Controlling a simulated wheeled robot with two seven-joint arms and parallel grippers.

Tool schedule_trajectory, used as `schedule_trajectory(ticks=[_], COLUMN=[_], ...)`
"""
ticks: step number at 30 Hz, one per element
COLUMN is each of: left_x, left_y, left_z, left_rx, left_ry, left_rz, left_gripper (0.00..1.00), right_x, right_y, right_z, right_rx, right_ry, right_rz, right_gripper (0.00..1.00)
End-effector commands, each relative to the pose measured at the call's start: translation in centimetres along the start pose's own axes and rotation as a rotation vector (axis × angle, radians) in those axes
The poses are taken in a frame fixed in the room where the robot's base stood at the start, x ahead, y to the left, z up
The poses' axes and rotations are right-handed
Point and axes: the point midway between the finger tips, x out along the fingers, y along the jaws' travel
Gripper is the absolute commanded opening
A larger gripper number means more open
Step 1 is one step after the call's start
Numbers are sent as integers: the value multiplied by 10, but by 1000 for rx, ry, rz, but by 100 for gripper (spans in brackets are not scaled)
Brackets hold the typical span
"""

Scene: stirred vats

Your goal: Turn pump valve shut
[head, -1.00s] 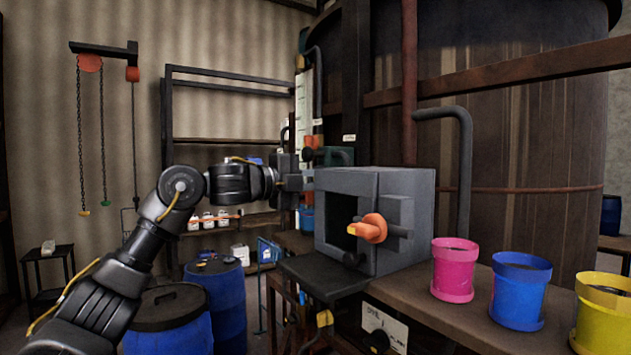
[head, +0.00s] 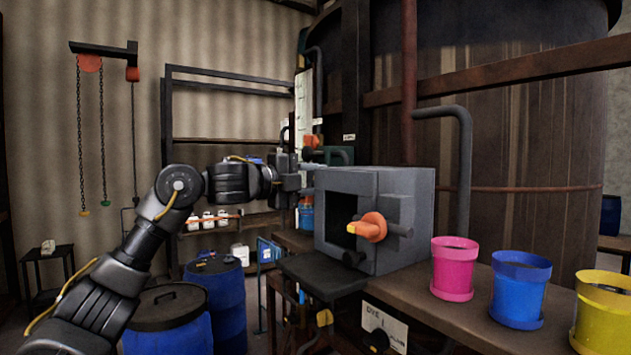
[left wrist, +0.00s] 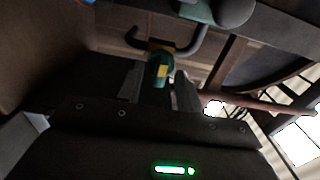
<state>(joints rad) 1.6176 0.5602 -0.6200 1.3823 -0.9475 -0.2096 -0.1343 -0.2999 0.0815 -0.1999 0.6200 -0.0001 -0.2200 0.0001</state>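My left gripper (head: 307,180) is at the end of the left arm, left of the grey box and in front of the green pump-like body (head: 340,155). In the left wrist view its two fingers (left wrist: 160,90) stand apart, with a green part bearing a yellow mark (left wrist: 161,71) seen in the gap beyond them. I cannot tell whether they touch it. A small orange-red part (head: 313,141) shows above the gripper in the head view. Which part is the pump valve is not clear. My right gripper is not in view.
A grey box (head: 345,182) with an orange handle (head: 368,227) stands on the bench beside the gripper. Pink (head: 453,270), blue (head: 518,290) and yellow (head: 604,310) buckets stand to the right. A large wooden vat (head: 530,140) rises behind. Blue drums (head: 222,295) stand below the arm.

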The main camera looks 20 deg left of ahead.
Motion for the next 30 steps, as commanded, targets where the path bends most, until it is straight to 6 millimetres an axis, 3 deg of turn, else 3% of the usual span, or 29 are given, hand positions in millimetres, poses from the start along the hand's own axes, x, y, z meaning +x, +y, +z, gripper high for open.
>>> schedule_trajectory(ticks=[9, 15, 21, 30], left_x=[-56, -89, -104, -105], left_y=[6, 4, 1, 0], left_z=[1, 0, 0, 0], left_rx=[4, 2, 1, 1], left_ry=[-3, -1, 0, 0], left_rz=[-4, -2, 0, 0], left_gripper=[35, 35, 35, 35], right_x=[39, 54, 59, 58], right_y=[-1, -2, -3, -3], right_z=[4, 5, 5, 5], right_rx=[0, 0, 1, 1], right_ry=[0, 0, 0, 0], right_rz=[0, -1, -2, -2], right_gripper=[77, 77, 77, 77])
